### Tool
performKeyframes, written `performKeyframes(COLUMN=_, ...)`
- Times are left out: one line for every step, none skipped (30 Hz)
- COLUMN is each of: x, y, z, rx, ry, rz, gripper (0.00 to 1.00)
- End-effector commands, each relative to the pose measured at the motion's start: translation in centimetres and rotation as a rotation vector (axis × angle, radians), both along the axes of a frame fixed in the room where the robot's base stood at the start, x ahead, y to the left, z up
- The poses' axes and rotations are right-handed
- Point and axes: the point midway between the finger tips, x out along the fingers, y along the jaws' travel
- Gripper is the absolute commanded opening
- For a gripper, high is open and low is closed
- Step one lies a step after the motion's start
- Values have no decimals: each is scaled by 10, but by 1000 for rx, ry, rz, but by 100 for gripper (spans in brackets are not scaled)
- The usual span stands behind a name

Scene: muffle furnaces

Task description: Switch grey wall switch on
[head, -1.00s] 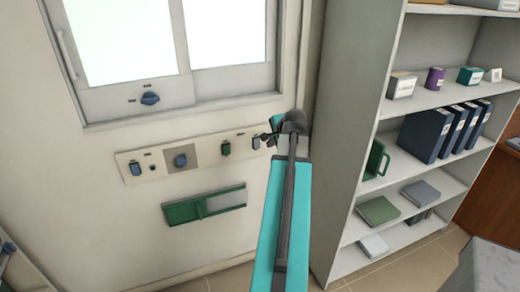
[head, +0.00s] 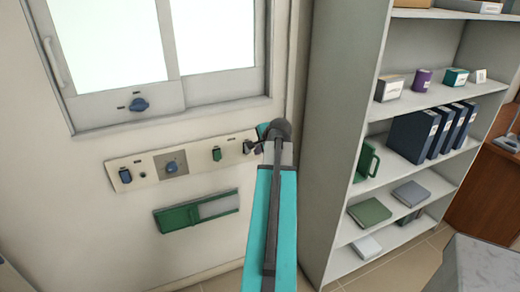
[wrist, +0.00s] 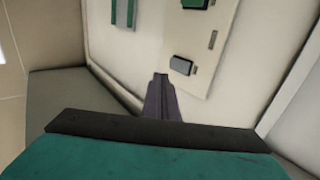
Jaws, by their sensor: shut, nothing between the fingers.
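The grey wall switch (wrist: 183,65) is a small rocker on a pale wall panel (wrist: 209,85), seen in the wrist view. My gripper (wrist: 161,84) is shut and empty, its fingertips just below and left of this switch in that view; I cannot tell whether they touch the panel. Whether the grey switch is on or off is unclear.
Further left on the panel are a blue knob (head: 171,167) and a blue switch (head: 125,175). A green sliding piece (head: 180,218) is below. A tall shelf (head: 335,130) stands close to the right of my arm.

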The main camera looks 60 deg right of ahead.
Motion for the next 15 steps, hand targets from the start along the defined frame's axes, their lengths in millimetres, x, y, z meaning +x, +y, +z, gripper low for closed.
performKeyframes(x=4, y=-3, z=-4, rx=1, ry=0, rz=1, gripper=0)
performKeyframes(x=5, y=-5, z=-6, rx=1, ry=1, rz=0, gripper=0)
performKeyframes(x=8, y=-7, z=-9, rx=1, ry=1, rz=0, gripper=0)
performKeyframes(x=9, y=-8, z=-11, rx=1, ry=1, rz=0, gripper=0)
performKeyframes(x=11, y=-9, z=-14, rx=2, ry=1, rz=-1, gripper=0)
performKeyframes(x=14, y=-11, z=-17, rx=1, ry=0, rz=-1, gripper=0)
performKeyframes(x=15, y=-13, z=-19, rx=1, ry=0, rz=-1, gripper=0)
performKeyframes(x=17, y=-14, z=-22, rx=1, ry=1, rz=0, gripper=0)
performKeyframes(x=20, y=-16, z=-25, rx=1, ry=1, rz=0, gripper=0)
performKeyframes(x=21, y=-17, z=-28, rx=1, ry=2, rz=0, gripper=0)
performKeyframes(x=23, y=-18, z=-30, rx=1, ry=1, rz=0, gripper=0)
performKeyframes(x=26, y=-20, z=-33, rx=1, ry=1, rz=0, gripper=0)
performKeyframes(x=28, y=-22, z=-35, rx=1, ry=1, rz=0, gripper=0)
performKeyframes(x=30, y=-23, z=-38, rx=1, ry=1, rz=0, gripper=0)
performKeyframes(x=32, y=-25, z=-42, rx=1, ry=1, rz=0, gripper=0)
